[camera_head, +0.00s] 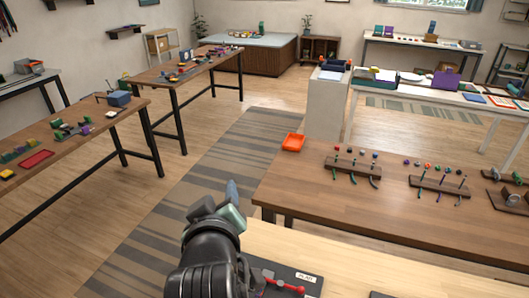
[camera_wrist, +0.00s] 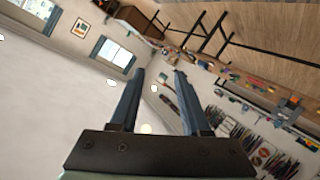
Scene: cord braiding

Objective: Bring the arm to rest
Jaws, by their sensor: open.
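My gripper (camera_head: 232,193) shows in the head view at the lower middle, at the end of my black arm. It is raised above the floor and striped rug, to the left of the brown table. In the wrist view its two dark fingers (camera_wrist: 158,98) stand apart with nothing between them. The wrist view looks out over the room, with walls and windows tilted in the picture.
A light table with a dark board (camera_head: 310,287) lies near my arm. The striped rug (camera_head: 190,195) is clear.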

